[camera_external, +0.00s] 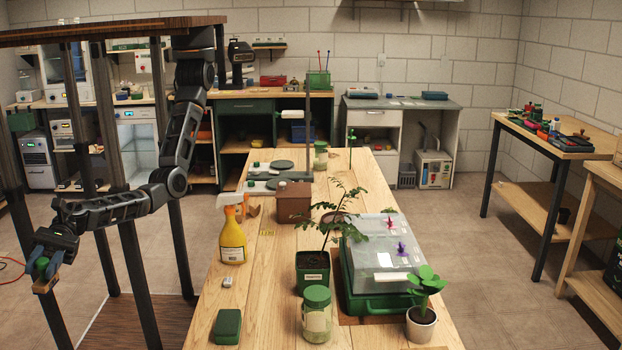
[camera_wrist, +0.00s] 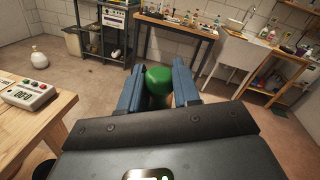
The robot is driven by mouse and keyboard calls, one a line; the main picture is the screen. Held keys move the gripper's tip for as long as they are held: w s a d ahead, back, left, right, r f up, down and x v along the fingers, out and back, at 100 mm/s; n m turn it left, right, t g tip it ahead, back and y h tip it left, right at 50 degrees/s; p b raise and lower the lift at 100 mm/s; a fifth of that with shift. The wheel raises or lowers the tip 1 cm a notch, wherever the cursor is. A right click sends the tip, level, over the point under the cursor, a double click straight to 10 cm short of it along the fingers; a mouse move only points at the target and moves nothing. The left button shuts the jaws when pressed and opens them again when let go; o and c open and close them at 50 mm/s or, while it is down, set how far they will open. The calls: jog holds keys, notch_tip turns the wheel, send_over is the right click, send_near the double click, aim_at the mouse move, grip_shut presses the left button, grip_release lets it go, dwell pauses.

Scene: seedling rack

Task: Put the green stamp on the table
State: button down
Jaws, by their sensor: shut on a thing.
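My gripper (camera_external: 47,266) is at the far left of the external view, out over the floor to the left of the long wooden table (camera_external: 200,318). It is shut on the green stamp (camera_external: 42,263), which has a green knob and a brownish lower part. In the wrist view the stamp's round green top (camera_wrist: 158,76) shows between the two blue fingers of my gripper (camera_wrist: 157,88). The stamp's lower part is mostly hidden there.
The table carries a yellow spray bottle (camera_external: 232,242), a green box (camera_external: 228,327), a glass jar (camera_external: 317,315), a potted plant (camera_external: 313,273) and a green case with a clear lid (camera_external: 381,262). Bare wood shows at its front left. A timer (camera_wrist: 28,93) lies on wood in the wrist view.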

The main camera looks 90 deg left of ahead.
jog(key=shift+s+f, duration=0.1)
jog(key=shift+s, duration=0.3)
jog(key=shift+w, duration=0.2)
dwell(0.3)
jog(key=w+a+f+n+t+y+b, duration=0.2)
jog(key=w+a+f+n+t+y, duration=0.2)
jog(key=w, duration=1.1)
jog(key=w+a+f+n+t+y+b, duration=0.2)
jog(key=w+a+f+t+y, duration=0.3)
jog(key=w+a, duration=0.5)
jog(key=w+a+f+n+t+y+b, duration=0.2)
jog(key=w+a, duration=0.6)
jog(key=w, duration=1.3)
jog(key=shift+w+a+f+n+t+y, duration=0.1)
jog(key=shift+w+f+n+t+y, duration=0.05)
jog(key=shift+f+n+t+y, duration=0.65)
jog(key=shift+w+f+n+t+y, duration=0.15)
jog(key=shift+f+n+t+y, duration=0.45)
jog(key=shift+f+n+t, duration=0.35)
jog(key=shift+f, duration=2)
jog(key=shift+f, duration=0.15)
